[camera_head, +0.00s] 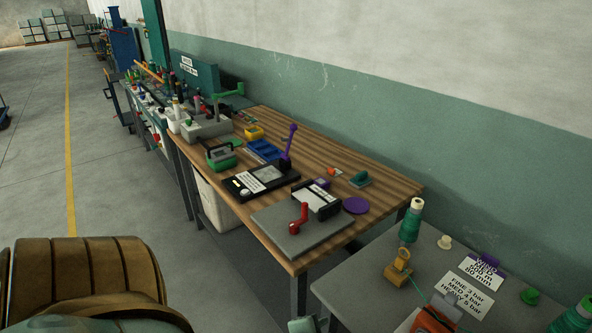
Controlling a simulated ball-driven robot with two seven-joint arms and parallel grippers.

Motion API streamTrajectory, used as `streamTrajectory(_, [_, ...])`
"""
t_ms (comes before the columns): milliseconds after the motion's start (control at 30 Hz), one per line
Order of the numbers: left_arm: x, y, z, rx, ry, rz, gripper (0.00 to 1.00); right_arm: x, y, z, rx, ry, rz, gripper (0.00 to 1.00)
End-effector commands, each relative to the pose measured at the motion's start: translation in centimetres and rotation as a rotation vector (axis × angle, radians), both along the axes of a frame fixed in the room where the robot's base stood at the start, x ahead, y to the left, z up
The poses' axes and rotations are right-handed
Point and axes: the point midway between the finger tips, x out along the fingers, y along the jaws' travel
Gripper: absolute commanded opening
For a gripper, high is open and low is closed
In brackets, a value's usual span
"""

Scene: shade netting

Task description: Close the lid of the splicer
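An orange-red device (428,322), cut off by the bottom edge, lies on the grey table (362,292) at the lower right; it may be the splicer, but its lid cannot be made out. A green thread runs down towards it from a yellow-brown fitting (398,270). A white card (465,294) listing fine, medium and heavy bar settings lies beside it. Neither of my grippers can be made out in the view.
Green cones (411,222) stand on the grey table. The floor (110,180) at left is open.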

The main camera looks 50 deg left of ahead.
Motion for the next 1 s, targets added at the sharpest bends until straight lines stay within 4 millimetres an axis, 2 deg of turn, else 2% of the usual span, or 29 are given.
streamTrajectory(300, [-5.0,-0.2,-5.6,0.000,0.239,0.021,0.35,0.1,0.0,0.8,0.000,-0.003,0.000,0.36])
streamTrajectory(500, [-7.1,-0.6,-8.6,-0.020,0.327,0.022,0.35,0.2,0.0,1.2,0.000,-0.005,0.000,0.36])
streamTrajectory(700, [-8.2,-0.8,-10.1,-0.033,0.366,0.022,0.35,0.2,0.0,1.3,0.000,-0.006,0.000,0.36])
streamTrajectory(1000, [-8.3,-0.8,-10.3,-0.034,0.372,0.022,0.35,0.2,0.0,1.3,0.000,-0.006,0.000,0.36])
